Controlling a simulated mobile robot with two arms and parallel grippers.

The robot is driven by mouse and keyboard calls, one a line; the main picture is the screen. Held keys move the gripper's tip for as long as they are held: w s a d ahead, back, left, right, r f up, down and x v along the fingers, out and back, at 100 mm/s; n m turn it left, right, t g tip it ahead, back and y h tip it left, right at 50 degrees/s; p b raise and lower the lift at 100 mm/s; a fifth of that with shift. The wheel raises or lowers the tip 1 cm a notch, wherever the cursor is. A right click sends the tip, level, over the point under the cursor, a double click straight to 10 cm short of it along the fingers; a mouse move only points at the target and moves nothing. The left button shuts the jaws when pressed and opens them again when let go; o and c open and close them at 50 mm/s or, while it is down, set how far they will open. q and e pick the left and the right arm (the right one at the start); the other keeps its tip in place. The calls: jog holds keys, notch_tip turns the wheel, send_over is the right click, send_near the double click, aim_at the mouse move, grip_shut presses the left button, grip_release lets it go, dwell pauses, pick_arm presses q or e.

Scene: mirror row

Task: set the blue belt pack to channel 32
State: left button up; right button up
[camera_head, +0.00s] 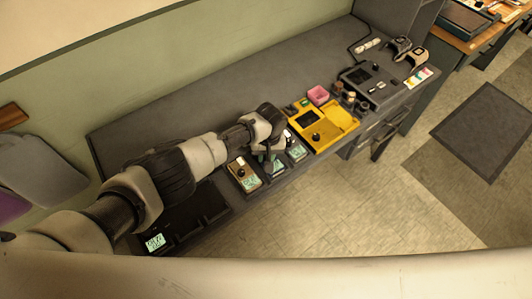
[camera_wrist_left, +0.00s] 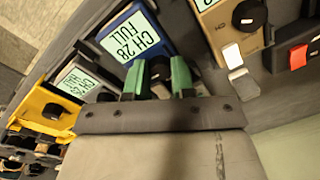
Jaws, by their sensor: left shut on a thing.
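The blue belt pack (camera_wrist_left: 134,30) is in the left wrist view, at upper centre, with its lit display reading "CH 28 FULL". In the head view it sits in the middle of the row of packs, and its display (camera_head: 275,167) is partly covered by my gripper. My left gripper (camera_wrist_left: 163,78) has green fingertips and is shut on the dark knob of the blue pack, just beside the display. The knob is mostly hidden between the fingers. In the head view my left arm reaches in from the left and its gripper (camera_head: 272,146) is over this pack. My right gripper is not in view.
A tan pack (camera_wrist_left: 230,30) with a black knob and a grey pack (camera_wrist_left: 82,78) with a lit display flank the blue one closely. A yellow unit (camera_head: 342,119) stands to the right on the dark bench (camera_head: 225,90). Bare bench lies behind the row.

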pick_arm(q)
grip_shut()
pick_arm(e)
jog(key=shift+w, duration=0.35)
pick_arm(q)
jog(key=shift+m, duration=3)
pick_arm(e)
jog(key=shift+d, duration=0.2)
pick_arm(q)
jog(key=o, duration=0.9)
grip_release()
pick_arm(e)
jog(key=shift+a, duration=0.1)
pick_arm(q)
jog(key=shift+r, duration=0.2)
jog(key=r, duration=1)
jog(key=shift+s+d+r, duration=0.2)
jog(key=shift+d, duration=0.1)
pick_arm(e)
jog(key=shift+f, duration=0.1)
